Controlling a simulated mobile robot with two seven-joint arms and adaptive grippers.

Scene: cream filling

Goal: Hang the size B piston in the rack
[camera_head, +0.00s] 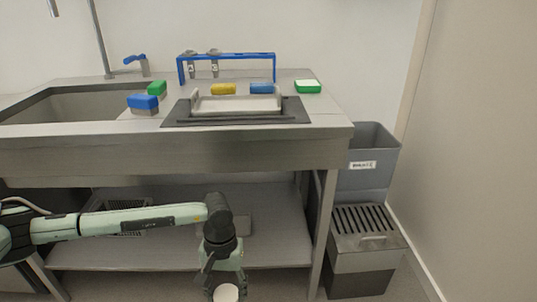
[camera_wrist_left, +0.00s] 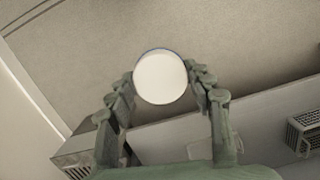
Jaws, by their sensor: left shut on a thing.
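My left gripper (camera_head: 226,291) is in front of the bench, low at the bottom edge of the head view. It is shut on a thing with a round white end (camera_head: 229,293). The left wrist view shows this white disc (camera_wrist_left: 160,77) with a thin blue edge between the fingers (camera_wrist_left: 161,84). Its other end is hidden, and no size mark shows on it, so I cannot confirm that it is the size B piston. The blue rack (camera_head: 240,55) stands at the back of the counter. Two grey pieces with small white labels hang at its left; the letters are too small to read.
On the counter are a grey tray (camera_head: 235,104) on a dark mat (camera_head: 172,121), several coloured sponges, and a sink (camera_head: 60,105) at left. The bench's front edge (camera_head: 180,140) lies between gripper and rack. Grey bins (camera_head: 372,170) stand right of the bench. The rack's right part looks empty.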

